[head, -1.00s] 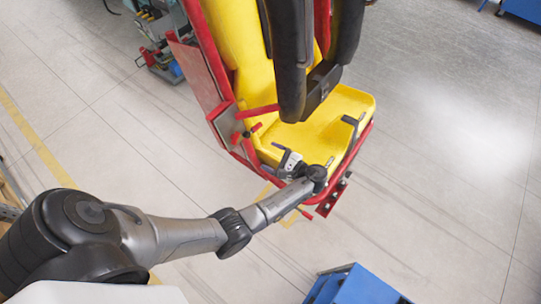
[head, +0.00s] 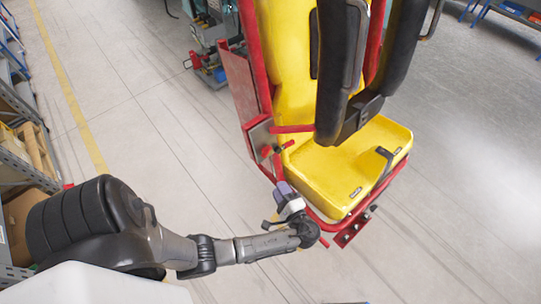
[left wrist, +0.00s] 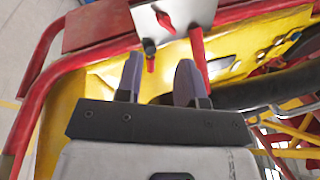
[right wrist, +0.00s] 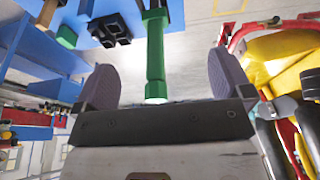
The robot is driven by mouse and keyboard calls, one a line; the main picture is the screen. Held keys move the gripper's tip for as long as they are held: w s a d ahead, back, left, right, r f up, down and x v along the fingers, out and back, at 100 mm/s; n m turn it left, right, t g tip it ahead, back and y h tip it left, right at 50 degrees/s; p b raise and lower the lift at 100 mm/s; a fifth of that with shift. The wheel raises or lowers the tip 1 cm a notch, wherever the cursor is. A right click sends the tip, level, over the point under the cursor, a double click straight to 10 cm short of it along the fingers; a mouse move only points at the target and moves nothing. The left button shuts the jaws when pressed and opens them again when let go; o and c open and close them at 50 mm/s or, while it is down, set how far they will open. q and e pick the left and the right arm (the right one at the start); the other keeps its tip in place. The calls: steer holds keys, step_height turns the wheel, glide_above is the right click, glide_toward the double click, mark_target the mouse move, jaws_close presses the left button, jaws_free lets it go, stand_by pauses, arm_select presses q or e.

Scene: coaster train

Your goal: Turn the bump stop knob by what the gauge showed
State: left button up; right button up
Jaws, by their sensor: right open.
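A yellow coaster seat (head: 345,165) with red tube frame stands right of centre in the head view. A small grey metal plate (head: 257,137) sits on its left side; in the left wrist view this plate (left wrist: 190,12) carries a red knob (left wrist: 164,20) and a small black-and-red part (left wrist: 150,52). I cannot tell for certain which is the bump stop knob. My left gripper (head: 280,190) is just below the plate; its fingers (left wrist: 158,78) are partly apart with nothing held. My right gripper (right wrist: 163,85) is open, fingers wide apart. No gauge reading shows.
A green rod (right wrist: 155,55) and a blue structure (right wrist: 50,50) appear beyond my right gripper. A red bar (left wrist: 200,60) runs close beside my left fingers. Black padded restraints (head: 340,70) overhang the seat. Shelving (head: 20,140) stands at the left; open floor lies right.

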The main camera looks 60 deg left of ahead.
arm_select(q)
steer(key=w+r+n, duration=0.1)
steer(key=n, duration=0.3)
steer(key=n+t+p, duration=0.1)
steer(key=n+p, duration=0.4)
steer(key=n, duration=0.1)
glide_toward(269, 152)
steer(key=a, duration=0.7)
steer(key=shift+w+r, duration=0.1)
steer(key=shift+w, duration=0.05)
steer(key=shift+a, duration=0.8)
jaws_close()
